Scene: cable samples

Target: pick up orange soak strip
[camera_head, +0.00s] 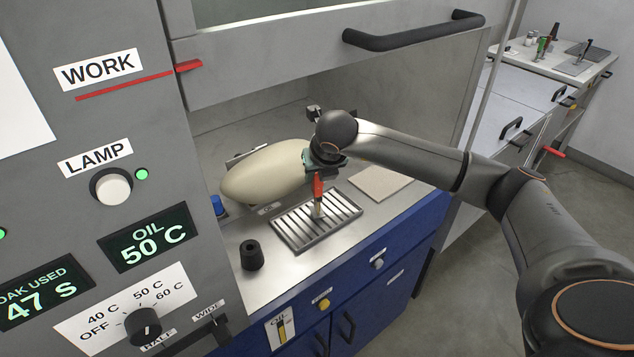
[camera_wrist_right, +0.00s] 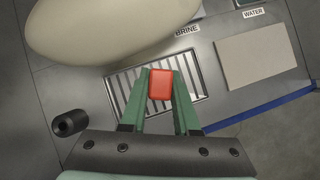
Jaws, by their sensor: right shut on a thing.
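The orange soak strip (camera_head: 318,188) shows a red-orange upper part with a paler, narrow lower end over the metal slotted rack (camera_head: 275,226). I cannot tell whether that lower end touches the rack. My right gripper (camera_head: 318,176) comes down from above and is shut on the strip's top. In the right wrist view the strip's red-orange top (camera_wrist_right: 161,84) sits between the green fingers of my right gripper (camera_wrist_right: 161,77), with the rack's slats (camera_wrist_right: 122,84) behind. My left gripper is not in view.
A large cream rounded body (camera_head: 262,172) hangs close beside my gripper on the left. A black cylinder (camera_head: 252,255) stands left of the rack, and a beige flat square (camera_head: 380,182) lies to its right. The cabinet panel (camera_head: 120,200) and raised sash handle (camera_head: 415,30) border the opening.

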